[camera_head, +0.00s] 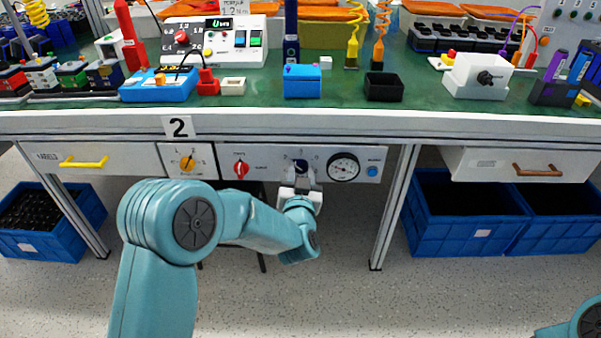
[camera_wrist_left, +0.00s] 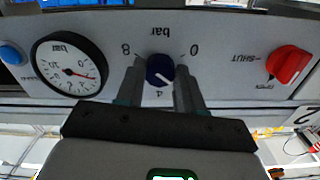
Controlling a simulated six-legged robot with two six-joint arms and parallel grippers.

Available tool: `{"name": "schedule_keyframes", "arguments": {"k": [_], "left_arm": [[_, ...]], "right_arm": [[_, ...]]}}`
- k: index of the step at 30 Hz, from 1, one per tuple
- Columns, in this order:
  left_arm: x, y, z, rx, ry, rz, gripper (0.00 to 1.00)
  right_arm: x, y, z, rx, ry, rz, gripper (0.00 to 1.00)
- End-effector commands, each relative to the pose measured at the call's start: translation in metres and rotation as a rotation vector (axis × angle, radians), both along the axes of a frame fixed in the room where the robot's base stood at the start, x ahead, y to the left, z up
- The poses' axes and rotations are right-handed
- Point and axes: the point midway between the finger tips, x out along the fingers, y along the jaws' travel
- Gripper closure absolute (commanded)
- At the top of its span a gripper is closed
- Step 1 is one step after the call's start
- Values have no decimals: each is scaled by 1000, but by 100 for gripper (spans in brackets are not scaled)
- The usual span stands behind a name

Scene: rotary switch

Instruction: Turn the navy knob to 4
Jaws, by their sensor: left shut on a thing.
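The navy knob (camera_head: 300,165) is on the white panel under the workbench, between the red knob and the round gauge. In the left wrist view, which is upside down, the navy knob (camera_wrist_left: 160,69) sits below the word "bar", with 8, 0 and 4 printed around it. A small pale mark shows on the knob's lower edge, on the side of the 4; its exact angle is hard to tell. My left gripper (camera_head: 300,178) is at the panel, its two fingers on either side of the knob, shut on it. My right gripper is out of view.
The red knob (camera_head: 241,169), yellow knob (camera_head: 187,162), gauge (camera_head: 343,167) and blue button (camera_head: 372,171) share the panel front. A bench leg (camera_head: 396,205) stands to the right. Blue crates (camera_head: 465,230) are on the floor. The floor below the panel is mostly clear.

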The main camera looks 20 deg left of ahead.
Motion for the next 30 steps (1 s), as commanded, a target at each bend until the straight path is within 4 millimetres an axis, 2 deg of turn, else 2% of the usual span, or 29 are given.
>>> {"name": "schedule_keyframes", "arguments": {"k": [18, 30], "left_arm": [[0, 1, 2, 539, 155, -1, 93], [0, 1, 2, 774, 222, 0, 93]], "right_arm": [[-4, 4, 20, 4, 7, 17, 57], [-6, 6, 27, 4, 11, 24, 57]]}}
